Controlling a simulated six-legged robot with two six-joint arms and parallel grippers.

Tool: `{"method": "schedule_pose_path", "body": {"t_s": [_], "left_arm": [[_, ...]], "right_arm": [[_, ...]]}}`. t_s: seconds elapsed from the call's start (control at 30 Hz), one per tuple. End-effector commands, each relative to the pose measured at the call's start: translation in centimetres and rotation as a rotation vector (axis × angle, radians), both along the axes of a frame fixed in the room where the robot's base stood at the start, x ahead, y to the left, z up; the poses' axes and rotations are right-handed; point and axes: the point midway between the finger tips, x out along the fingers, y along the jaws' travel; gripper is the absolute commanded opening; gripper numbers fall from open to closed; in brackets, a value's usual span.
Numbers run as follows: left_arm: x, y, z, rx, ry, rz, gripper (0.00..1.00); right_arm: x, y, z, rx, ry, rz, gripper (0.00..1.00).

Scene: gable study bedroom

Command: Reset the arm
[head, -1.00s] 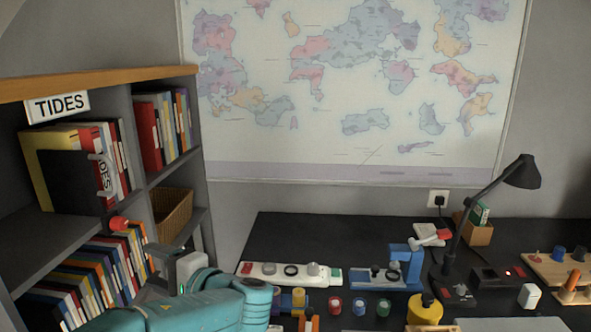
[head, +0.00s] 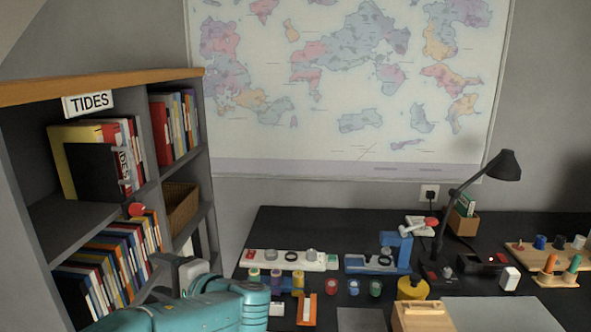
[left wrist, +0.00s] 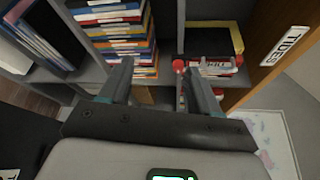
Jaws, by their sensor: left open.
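My left gripper (head: 152,276) is at the lower left of the head view, in front of the bookcase's lower rows. In the left wrist view my left gripper (left wrist: 157,72) shows two dark fingers apart, with nothing held between them. The teal left arm (head: 205,310) comes in from the bottom left. Beyond the fingers are a stack of books (left wrist: 125,35) and a red-ended object (left wrist: 178,65) at a shelf edge. My right gripper is not in view.
The dark desk (head: 300,226) carries a white strip (head: 318,262), a blue device (head: 402,252), a wooden box (head: 424,318) and a lamp (head: 504,165).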

Motion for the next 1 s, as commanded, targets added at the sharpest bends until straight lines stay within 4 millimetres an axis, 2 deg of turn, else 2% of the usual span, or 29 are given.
{"method": "schedule_pose_path", "body": {"t_s": [0.27, 0.47, 0.57, 0.6, 0.67, 0.73, 0.8, 0.83, 0.9, 1.0], "left_arm": [[-0.4, -0.2, -8.6, -0.174, 0.235, -0.055, 0.62], [-3.2, -1.1, -16.9, -0.388, 0.444, -0.082, 0.62], [-6.5, -2.4, -22.4, -0.570, 0.579, -0.079, 0.62], [-8.5, -3.2, -24.9, -0.666, 0.636, -0.071, 0.62], [-11.8, -4.9, -28.3, -0.833, 0.709, -0.043, 0.62], [-16.2, -7.3, -31.5, -1.055, 0.767, 0.014, 0.62], [-20.8, -10.3, -33.8, -1.309, 0.771, 0.115, 0.62], [-22.5, -11.6, -34.4, -1.416, 0.748, 0.173, 0.62], [-25.3, -13.7, -35.2, -1.618, 0.648, 0.314, 0.62], [-27.4, -14.8, -35.7, -1.781, 0.454, 0.503, 0.62]], "right_arm": [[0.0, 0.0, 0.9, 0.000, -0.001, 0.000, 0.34], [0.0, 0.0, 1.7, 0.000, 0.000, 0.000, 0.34], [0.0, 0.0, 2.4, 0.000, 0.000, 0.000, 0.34], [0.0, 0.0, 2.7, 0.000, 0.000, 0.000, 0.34], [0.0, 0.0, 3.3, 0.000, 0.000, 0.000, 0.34], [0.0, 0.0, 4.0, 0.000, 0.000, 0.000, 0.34], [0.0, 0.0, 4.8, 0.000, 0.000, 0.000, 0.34], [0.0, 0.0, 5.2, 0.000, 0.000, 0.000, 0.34], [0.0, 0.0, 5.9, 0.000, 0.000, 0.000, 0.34], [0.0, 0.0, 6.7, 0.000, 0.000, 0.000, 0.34]]}}
